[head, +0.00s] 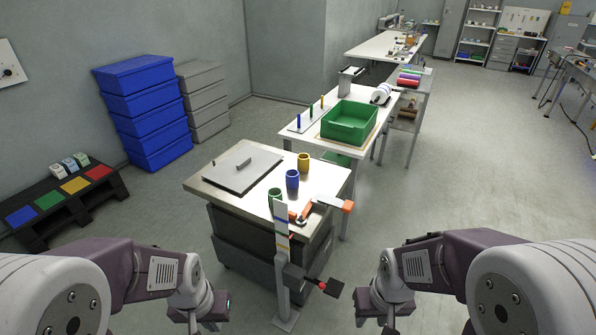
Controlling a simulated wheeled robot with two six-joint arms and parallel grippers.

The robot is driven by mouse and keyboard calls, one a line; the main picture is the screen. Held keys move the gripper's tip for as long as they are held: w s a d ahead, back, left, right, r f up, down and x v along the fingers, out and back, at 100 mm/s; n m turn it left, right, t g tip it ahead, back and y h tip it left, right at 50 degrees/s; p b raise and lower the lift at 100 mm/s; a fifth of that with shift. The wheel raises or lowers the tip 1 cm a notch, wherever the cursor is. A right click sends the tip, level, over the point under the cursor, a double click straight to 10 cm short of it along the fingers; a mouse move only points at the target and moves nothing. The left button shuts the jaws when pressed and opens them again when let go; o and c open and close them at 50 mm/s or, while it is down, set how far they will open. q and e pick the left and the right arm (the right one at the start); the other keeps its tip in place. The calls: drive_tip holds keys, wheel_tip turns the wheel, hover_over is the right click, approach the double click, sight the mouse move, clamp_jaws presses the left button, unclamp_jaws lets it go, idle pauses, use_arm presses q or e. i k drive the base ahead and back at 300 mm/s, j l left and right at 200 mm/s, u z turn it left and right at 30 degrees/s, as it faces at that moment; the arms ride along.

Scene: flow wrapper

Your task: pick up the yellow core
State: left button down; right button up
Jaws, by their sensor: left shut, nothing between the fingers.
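The yellow core (303,163) is a short upright cylinder near the far right corner of the cabinet top (225,197). A blue core (292,180) stands just in front of it, and a green core (274,197) stands nearer, partly hidden behind a grey post. My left gripper (203,316) is low at the bottom of the view, left of the cabinet, shut and empty. My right gripper (384,314) is low at the bottom, right of the cabinet; its fingers are too unclear to judge. Both grippers are well apart from the yellow core.
A grey post (282,250) with orange-tipped parts stands at the cabinet's near edge. A flat metal plate (243,170) with a handle lies on its left half. Behind is a table with a green bin (349,122). Open floor lies to the right.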

sight(303, 158)
drive_tip(key=i+l+u, duration=1.25)
drive_tip(key=k+l, duration=0.05)
drive_tip(key=l, duration=0.05)
